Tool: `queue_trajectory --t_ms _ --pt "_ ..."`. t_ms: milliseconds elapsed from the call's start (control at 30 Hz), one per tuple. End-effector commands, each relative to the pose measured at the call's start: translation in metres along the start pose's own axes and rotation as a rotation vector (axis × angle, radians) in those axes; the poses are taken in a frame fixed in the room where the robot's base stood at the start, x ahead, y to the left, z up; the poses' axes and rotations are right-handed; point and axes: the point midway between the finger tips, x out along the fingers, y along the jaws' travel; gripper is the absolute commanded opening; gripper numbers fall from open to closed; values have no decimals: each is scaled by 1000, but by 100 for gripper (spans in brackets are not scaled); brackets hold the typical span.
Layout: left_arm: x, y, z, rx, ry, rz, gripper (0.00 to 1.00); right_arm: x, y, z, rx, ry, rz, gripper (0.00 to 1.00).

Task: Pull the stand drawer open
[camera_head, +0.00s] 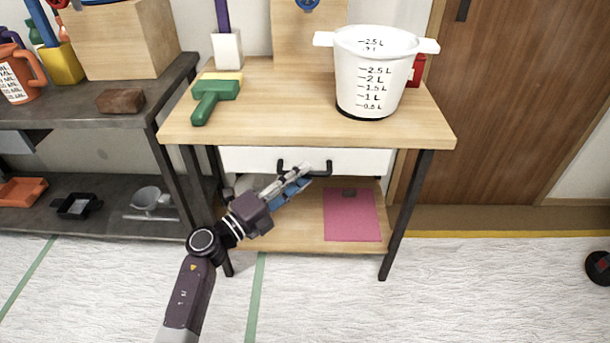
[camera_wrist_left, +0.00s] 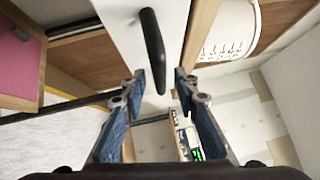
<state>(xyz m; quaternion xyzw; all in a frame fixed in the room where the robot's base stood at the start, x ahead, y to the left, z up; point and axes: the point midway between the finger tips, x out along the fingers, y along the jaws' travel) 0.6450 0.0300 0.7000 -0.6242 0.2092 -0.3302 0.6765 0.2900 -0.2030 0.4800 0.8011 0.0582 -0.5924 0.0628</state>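The stand (camera_head: 300,132) has a light wood top and dark legs. Its white drawer (camera_head: 362,161) sits under the top and looks closed. A dark bar handle (camera_head: 322,172) is on the drawer front; it also shows in the left wrist view (camera_wrist_left: 152,48). My left gripper (camera_head: 298,174) is in front of the handle and hides part of it. In the left wrist view, its two fingers (camera_wrist_left: 158,86) are apart with nothing between their pads, and the handle's end is near the gap between the tips. I cannot tell whether they touch it. My right gripper is not in view.
A dark shelf unit (camera_head: 95,118) is close on the left. The floor (camera_head: 450,290) in front is clear.

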Motion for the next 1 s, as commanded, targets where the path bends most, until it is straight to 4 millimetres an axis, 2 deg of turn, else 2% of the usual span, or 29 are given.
queue_trajectory --t_ms 133,433,467,700,1000 --pt "14 0 0 -1 0 0 28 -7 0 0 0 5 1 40" --pt "17 1 0 -2 -1 1 28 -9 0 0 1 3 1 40" --pt "17 1 0 -2 -1 1 27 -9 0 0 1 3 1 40" --pt "17 1 0 -2 -1 1 1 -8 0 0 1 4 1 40" --pt "17 1 0 -2 -1 2 0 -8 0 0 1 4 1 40"
